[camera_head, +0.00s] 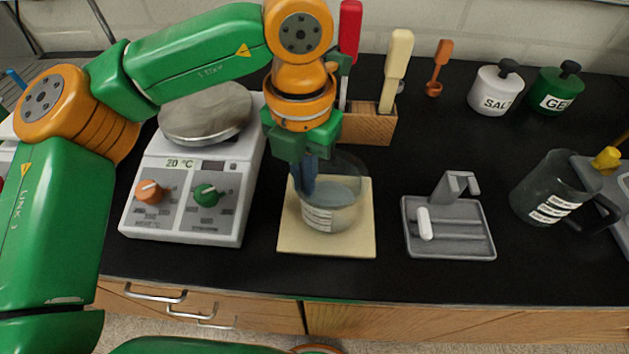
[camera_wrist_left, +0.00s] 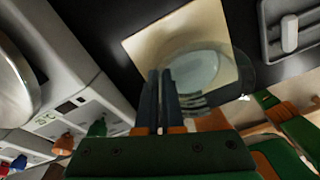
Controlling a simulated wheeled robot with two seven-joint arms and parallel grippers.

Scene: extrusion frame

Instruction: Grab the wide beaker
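The wide beaker (camera_head: 338,205) is clear glass with a white printed label and pale liquid. It stands upright on a beige square mat (camera_head: 352,240), and in the left wrist view the beaker (camera_wrist_left: 205,68) shows from above. My left gripper (camera_head: 305,180) points down at the beaker's left side. Its two dark blue fingers (camera_wrist_left: 161,85) are close together with a thin gap, apparently closed on the glass wall. The clear wall between the fingertips is hard to make out. My right gripper is not in view.
A hot plate (camera_head: 180,215) stands left of the mat. A wooden block (camera_head: 365,127) with tools is behind, a grey tray stand (camera_head: 448,243) to the right, and a dark jug (camera_head: 548,190) farther right. Salt (camera_head: 494,92) and green (camera_head: 556,92) jars stand at the back.

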